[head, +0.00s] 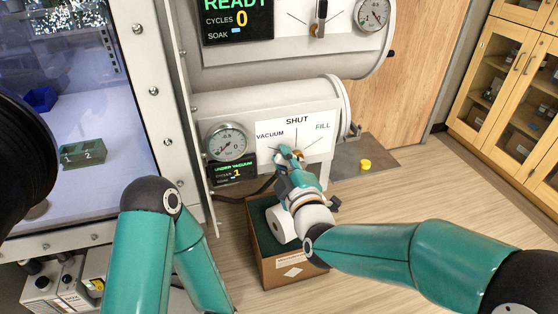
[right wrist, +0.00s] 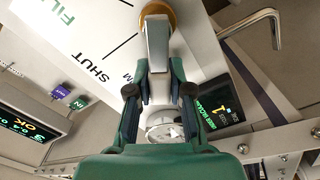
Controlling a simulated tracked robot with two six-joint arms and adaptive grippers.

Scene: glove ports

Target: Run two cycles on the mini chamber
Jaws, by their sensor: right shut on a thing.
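The mini chamber (head: 262,97) is the lower white cylinder. Its panel (head: 318,140) reads VACUUM, SHUT and FILL. Its small display (head: 233,170) reads UNDER VACUUM in green and cycles 1. It also shows in the right wrist view (right wrist: 218,108). A round gauge (head: 227,141) sits above the display; its needle is too small to read. My right gripper (head: 288,156) is shut on the grey valve lever (right wrist: 158,45), which turns on a brass hub (right wrist: 157,12) and points toward VACUUM. My left gripper is out of view; only my left arm shows.
The larger chamber above has a display (head: 237,20) reading READY, cycles 0, and its own lever (head: 321,18). An open cardboard box (head: 279,269) stands below my right gripper.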

